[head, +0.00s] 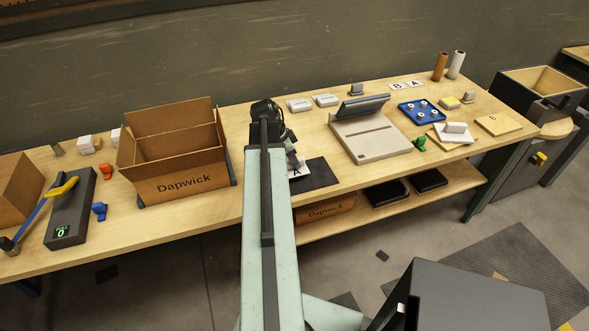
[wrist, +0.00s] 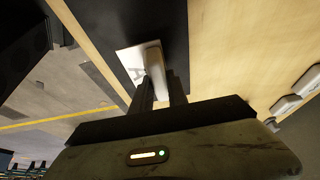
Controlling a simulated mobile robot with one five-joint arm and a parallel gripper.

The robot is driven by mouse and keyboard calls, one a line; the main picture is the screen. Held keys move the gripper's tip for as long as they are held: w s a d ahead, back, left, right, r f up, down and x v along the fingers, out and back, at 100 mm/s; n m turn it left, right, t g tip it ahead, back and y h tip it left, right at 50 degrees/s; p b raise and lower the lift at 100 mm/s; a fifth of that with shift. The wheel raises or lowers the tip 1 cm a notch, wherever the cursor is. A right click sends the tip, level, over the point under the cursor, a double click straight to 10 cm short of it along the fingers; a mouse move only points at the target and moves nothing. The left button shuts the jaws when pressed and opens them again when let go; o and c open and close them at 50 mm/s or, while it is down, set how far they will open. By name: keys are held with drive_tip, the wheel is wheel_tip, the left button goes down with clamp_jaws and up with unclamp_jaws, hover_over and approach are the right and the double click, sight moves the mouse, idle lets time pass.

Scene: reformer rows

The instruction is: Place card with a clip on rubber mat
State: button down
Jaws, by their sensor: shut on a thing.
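The card with a clip (head: 297,172) is white with a black letter A, over the left part of the dark rubber mat (head: 320,178) on the bench. In the wrist view, the card (wrist: 133,66) lies over the mat (wrist: 165,18), and its pale clip (wrist: 155,62) stands between my fingertips. My gripper (wrist: 158,84) is shut on the clip; it also shows in the head view (head: 293,155), partly hidden by my arm. I cannot tell whether the card touches the mat or hangs just above it.
An open Dapwick carton (head: 185,182) stands left of my arm. A beige device (head: 370,137) stands right of the mat. Small white blocks (head: 299,105) lie behind it. A blue tray (head: 421,112) and other lettered cards (head: 398,86) lie farther right. The bench's front edge is close to the mat.

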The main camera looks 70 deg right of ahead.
wheel_tip(320, 180, down, 4)
drive_tip(key=shift+s+r+b, duration=0.1)
drive_tip(key=shift+b, duration=1.15)
drive_tip(key=shift+r, duration=0.2)
drive_tip(key=shift+f, duration=0.2)
drive_tip(key=c, duration=1.3)
unclamp_jaws()
drive_tip(key=shift+r, duration=0.1)
